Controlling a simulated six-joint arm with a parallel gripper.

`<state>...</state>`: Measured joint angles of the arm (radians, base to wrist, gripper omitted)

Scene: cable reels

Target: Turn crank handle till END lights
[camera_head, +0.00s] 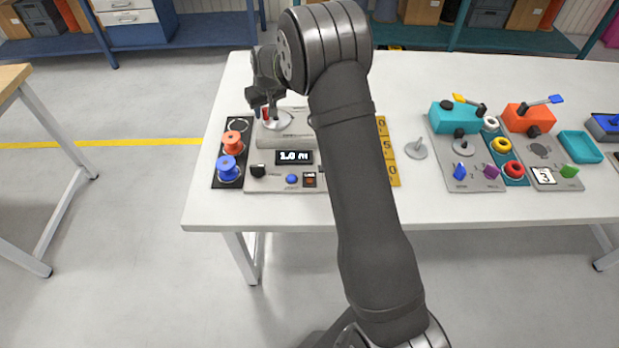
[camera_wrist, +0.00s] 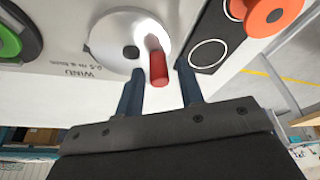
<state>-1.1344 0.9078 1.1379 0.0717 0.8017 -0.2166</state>
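The crank is a pale metal disc (camera_wrist: 118,38) with a red handle (camera_wrist: 158,70), beside the printed word WIND and "0.5 m a turn". In the head view the disc (camera_head: 278,121) is at the upper left of the grey winding station (camera_head: 275,140), with the red handle (camera_head: 265,114) partly hidden. My gripper (camera_wrist: 160,80) is open, its two fingers either side of the red handle with a gap on each side; it also shows in the head view (camera_head: 262,103). The display (camera_head: 294,157) reads 1.0 m. I cannot make out an END light; my arm hides the station's right part.
A dark rack (camera_head: 216,180) with orange (camera_head: 232,142) and blue (camera_head: 229,169) spools stands left of the crank. A yellow numbered strip (camera_head: 388,150) and a grey disc stand (camera_head: 416,149) are to the right. Teal (camera_head: 452,117) and orange (camera_head: 527,120) machines stand further right. The table's front is clear.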

